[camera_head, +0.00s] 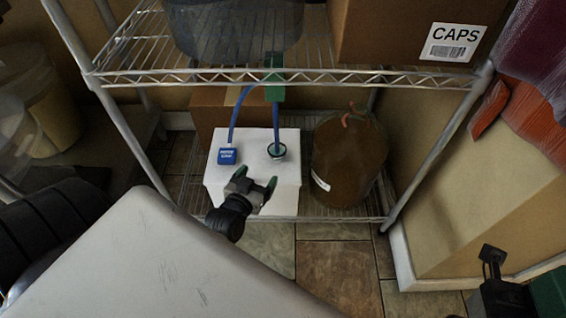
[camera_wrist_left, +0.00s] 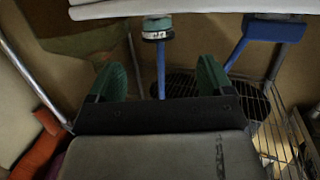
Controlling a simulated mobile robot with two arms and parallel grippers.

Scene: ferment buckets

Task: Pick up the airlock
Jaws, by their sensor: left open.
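On a white box (camera_head: 228,185) on the lower rack shelf stands a blue stem with a dark, green-edged round collar (camera_head: 277,150) at its foot and a green piece (camera_head: 274,88) higher up. I take this to be the airlock, but cannot be sure. A blue block (camera_head: 227,156) with a thin blue upright is to its left. My left gripper (camera_head: 257,177) is open and empty in front of the collar, apart from it. In the left wrist view the collar (camera_wrist_left: 157,28) and stem show beyond and between the open fingers (camera_wrist_left: 160,78). My right gripper (camera_head: 491,258) is dark and small at lower right.
A brown jug (camera_head: 347,160) stands right of the white box. The wire shelf edge (camera_head: 290,77) runs above, carrying a CAPS carton (camera_head: 405,28) and a clear tub (camera_head: 232,30). Rack posts flank both sides. Tiled floor (camera_head: 335,270) is open in front.

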